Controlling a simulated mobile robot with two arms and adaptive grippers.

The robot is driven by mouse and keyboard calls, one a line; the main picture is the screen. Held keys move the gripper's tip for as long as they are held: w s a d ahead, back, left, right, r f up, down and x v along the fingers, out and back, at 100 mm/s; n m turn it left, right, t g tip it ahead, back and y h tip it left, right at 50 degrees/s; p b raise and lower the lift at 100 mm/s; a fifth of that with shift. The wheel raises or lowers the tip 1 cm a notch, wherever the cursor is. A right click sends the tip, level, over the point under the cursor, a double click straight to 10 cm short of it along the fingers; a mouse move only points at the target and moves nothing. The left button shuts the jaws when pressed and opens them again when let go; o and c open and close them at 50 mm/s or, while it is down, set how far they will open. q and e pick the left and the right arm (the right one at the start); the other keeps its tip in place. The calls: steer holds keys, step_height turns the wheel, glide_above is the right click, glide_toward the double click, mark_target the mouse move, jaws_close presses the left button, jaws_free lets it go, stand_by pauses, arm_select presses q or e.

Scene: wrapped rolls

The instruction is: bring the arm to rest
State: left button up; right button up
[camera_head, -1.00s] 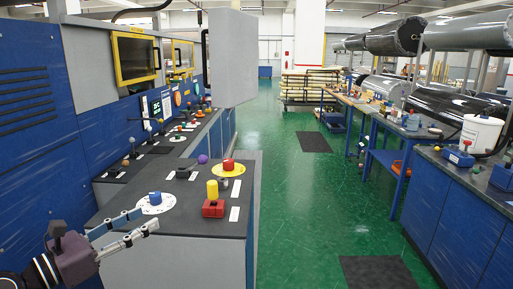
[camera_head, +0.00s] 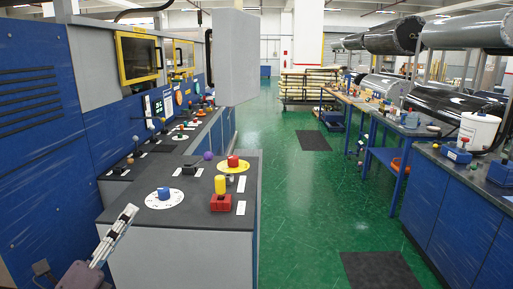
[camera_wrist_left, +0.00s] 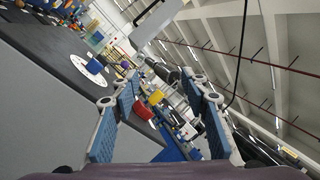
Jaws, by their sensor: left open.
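My left gripper (camera_head: 128,213) is at the lower left of the head view, beside the near left corner of the grey console. It is seen edge-on there, its fingers pointing up and right. In the left wrist view the gripper (camera_wrist_left: 162,84) has two blue-padded fingers spread apart with nothing held between them. The room beyond shows tilted through the gap. My right gripper is not in view.
Green floor (camera_head: 300,200) is open to the right.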

arm_select(q)
steer(key=s+a+f+n+g+y, duration=0.2)
steer(key=s+f+n+g+y, duration=0.25)
steer(key=f+n, duration=0.6)
steer(key=s+a+f+n+g+y, duration=0.3)
steer(key=s+f+n+g+y, duration=0.15)
steer(key=f+n, duration=0.6)
steer(key=s+d+f+n+g+h, duration=0.2)
steer(key=s+d+f+n+g, duration=0.15)
steer(key=s+d+f, duration=0.55)
steer(key=s+d+f+n+g+h, duration=0.2)
steer(key=s+d+f+g, duration=0.4)
steer(key=s, duration=0.6)
step_height(320, 180, down, 29)
steer(key=s+a, duration=0.1)
steer(key=s, duration=0.2)
steer(key=s+a+f+g, duration=0.1)
steer(key=s+a+f, duration=0.2)
steer(key=s+f, duration=1.1)
steer(key=shift+s+a+g, duration=0.15)
steer(key=shift+s+g, duration=0.2)
steer(key=shift+s, duration=0.65)
steer(key=shift+m, duration=0.25)
steer(key=shift+c, duration=0.2)
